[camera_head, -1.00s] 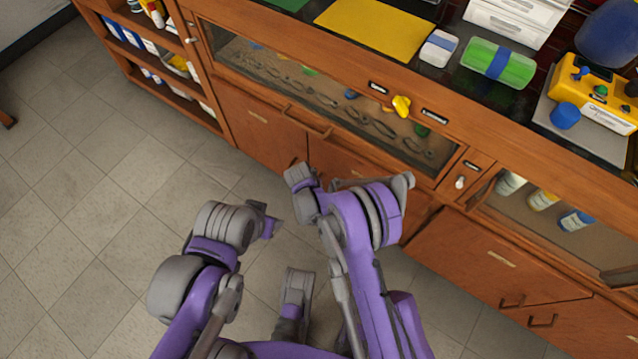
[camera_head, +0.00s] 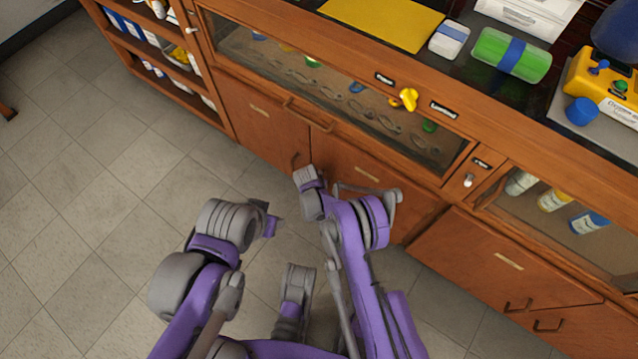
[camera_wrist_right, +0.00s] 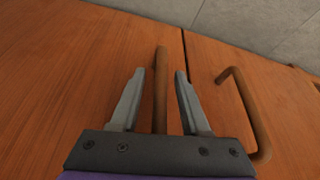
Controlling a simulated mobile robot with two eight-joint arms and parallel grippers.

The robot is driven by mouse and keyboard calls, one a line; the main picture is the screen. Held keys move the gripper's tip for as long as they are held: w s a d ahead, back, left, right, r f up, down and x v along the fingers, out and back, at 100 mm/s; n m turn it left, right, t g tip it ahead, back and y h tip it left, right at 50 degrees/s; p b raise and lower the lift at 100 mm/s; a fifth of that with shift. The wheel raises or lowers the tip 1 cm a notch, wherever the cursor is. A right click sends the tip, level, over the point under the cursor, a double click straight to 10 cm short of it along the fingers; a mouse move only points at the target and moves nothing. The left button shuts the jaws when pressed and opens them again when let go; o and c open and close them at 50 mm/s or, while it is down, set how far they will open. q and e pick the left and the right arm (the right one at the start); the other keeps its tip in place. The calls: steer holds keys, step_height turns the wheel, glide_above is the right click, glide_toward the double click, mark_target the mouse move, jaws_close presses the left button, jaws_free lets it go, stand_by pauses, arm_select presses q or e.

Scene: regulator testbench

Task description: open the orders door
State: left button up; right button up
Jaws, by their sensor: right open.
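The cabinet has low wooden doors with small labels too small to read, so I cannot tell which says orders. A left door (camera_head: 262,124) and a middle door (camera_head: 352,168) meet at a seam; all look shut. My right gripper (camera_head: 308,176) is at the middle door, close to the seam. In the right wrist view it (camera_wrist_right: 154,85) is open, with a brown bar handle (camera_wrist_right: 160,88) between its fingers, apart from both. A second handle (camera_wrist_right: 252,112) is across the seam. My left gripper (camera_head: 270,222) hangs over the floor, its jaws unclear.
Another door (camera_head: 500,265) is at the right. Open shelves (camera_head: 160,50) stand at the left. The tiled floor (camera_head: 90,200) is clear on the left.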

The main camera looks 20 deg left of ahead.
jaws_close()
stand_by(1.4)
